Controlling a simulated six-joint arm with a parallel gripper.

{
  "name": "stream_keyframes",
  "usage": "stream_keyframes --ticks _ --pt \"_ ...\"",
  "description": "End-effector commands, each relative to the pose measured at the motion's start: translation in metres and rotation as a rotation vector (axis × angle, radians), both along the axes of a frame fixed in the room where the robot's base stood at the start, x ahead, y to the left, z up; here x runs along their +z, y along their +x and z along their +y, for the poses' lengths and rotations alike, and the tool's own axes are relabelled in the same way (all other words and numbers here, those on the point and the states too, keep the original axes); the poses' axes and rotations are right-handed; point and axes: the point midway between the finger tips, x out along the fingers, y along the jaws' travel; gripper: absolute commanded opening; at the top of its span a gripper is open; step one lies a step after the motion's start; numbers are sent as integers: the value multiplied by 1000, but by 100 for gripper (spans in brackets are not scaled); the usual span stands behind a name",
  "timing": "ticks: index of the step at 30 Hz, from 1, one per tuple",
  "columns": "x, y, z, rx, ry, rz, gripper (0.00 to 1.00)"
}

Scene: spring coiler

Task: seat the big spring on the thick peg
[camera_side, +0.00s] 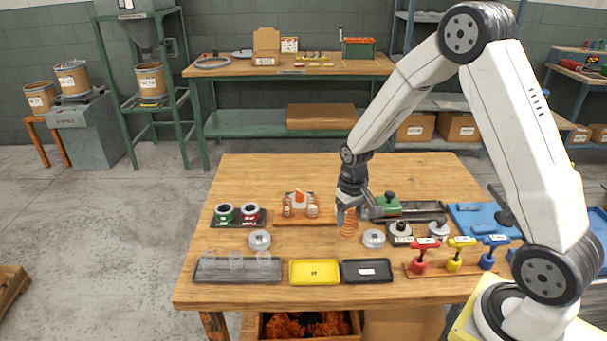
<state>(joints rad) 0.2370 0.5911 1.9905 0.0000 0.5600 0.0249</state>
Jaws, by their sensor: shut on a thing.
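My gripper (347,207) points down over the middle of the wooden table. It is shut on a copper-coloured coil spring (347,226), which hangs roughly upright below the fingers. I cannot tell whether the spring's lower end touches the table. A brown board (325,222) lies just left of and behind the spring, with a white holder, an orange piece and smaller copper coils on it. I cannot make out the thick peg for certain. Round silvery pieces stand on the table to the left (260,240) and just right (373,239) of the spring.
A grey tray with clear cups (210,272), a yellow tray (314,272) and a black tray (367,271) line the front edge. Red, yellow and blue-handled tools (455,262) stand at front right. A green-and-dark device (388,206) is close right of my gripper. The table's back is clear.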

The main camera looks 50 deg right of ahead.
Motion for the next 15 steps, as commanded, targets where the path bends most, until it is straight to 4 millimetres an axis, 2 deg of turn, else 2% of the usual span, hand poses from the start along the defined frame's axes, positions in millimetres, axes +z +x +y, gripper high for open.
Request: stream_keyframes --ticks 15 --pt "19 0 0 0 0 -1 33"
